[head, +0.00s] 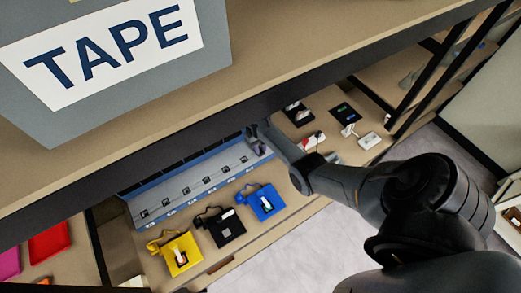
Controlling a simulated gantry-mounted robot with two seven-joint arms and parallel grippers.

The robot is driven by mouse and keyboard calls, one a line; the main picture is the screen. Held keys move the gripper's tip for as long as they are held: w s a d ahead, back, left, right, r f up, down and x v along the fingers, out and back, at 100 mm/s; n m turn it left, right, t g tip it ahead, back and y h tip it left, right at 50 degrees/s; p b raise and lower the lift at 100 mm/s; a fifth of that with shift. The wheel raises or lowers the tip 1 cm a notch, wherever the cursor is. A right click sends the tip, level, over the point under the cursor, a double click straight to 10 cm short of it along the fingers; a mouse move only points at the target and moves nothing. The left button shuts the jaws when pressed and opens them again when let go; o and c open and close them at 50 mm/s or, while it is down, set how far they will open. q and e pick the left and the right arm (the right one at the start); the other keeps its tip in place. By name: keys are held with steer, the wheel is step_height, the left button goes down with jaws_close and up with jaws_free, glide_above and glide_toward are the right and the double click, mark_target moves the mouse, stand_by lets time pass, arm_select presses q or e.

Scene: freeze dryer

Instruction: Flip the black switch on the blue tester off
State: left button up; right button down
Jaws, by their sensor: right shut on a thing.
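The blue tester (256,196) lies on the lower bench, a small blue unit with a white patch on its face. A black piece and cable show at its upper left; I cannot make out which way any switch is set. My right arm comes in from the right, and its gripper (257,142) is above and behind the blue tester, apart from it, by the right end of the grey-blue strip. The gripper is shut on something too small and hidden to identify. My left gripper is not in view.
A black tester (226,233) and a yellow tester (187,243) lie left of the blue one. Behind them runs a grey-blue socket strip (185,197). An upper shelf (330,62) with a grey TAPE box (200,70) overhangs the bench. A white box (369,140) lies right.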

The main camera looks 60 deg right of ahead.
steer(key=c, duration=0.9)
jaws_free()
steer(key=shift+r, duration=0.15)
steer(key=shift+r+p, duration=0.2)
steer(key=shift+p, duration=0.15)
steer(key=p+v, duration=0.7)
steer(key=v, duration=0.3)
steer(key=shift+w, duration=0.1)
